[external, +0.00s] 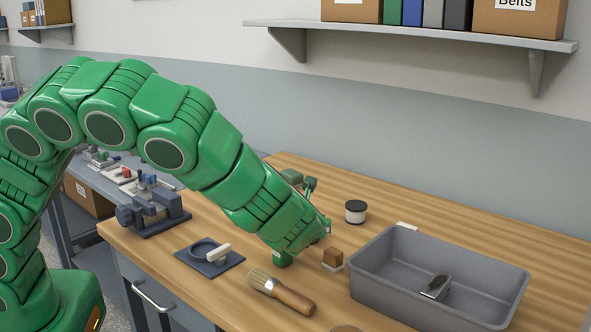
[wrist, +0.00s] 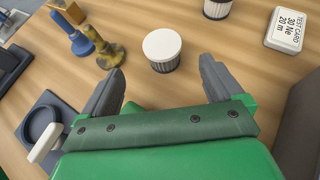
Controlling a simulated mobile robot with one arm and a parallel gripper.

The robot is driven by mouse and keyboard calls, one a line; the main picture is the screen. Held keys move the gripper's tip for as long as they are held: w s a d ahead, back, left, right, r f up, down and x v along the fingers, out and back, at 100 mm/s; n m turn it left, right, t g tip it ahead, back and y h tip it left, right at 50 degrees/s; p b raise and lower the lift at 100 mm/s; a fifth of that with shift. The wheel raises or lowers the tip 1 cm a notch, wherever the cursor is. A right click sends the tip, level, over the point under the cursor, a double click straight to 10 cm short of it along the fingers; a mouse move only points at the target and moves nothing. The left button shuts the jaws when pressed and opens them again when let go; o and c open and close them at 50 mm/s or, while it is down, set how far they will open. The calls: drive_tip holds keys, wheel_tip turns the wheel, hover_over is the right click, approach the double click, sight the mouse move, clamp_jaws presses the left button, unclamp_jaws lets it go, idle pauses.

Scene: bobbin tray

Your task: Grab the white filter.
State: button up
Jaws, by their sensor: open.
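In the wrist view, the white filter (wrist: 162,49) stands upright, with a round white top and a dark, pleated side. My gripper (wrist: 161,70) is open and empty. Its two grey fingers are spread to the left and right, with the filter ahead between their tips, and I cannot tell the exact gap. In the external view, the end of my arm covers the place where the filter stands, so I cannot make it out there.
A grey bin (external: 385,290) holding a small metal item stands at right. A blue-handled tool (wrist: 76,35) and a mottled piece (wrist: 110,52) are left of the filter. A brush (external: 283,292) lies in front.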

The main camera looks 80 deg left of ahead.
drive_tip(key=shift+w+f, duration=0.3)
drive_tip(key=shift+s+x, duration=0.2)
drive_tip(key=shift+x, duration=3.6)
drive_tip(key=c, duration=1.1)
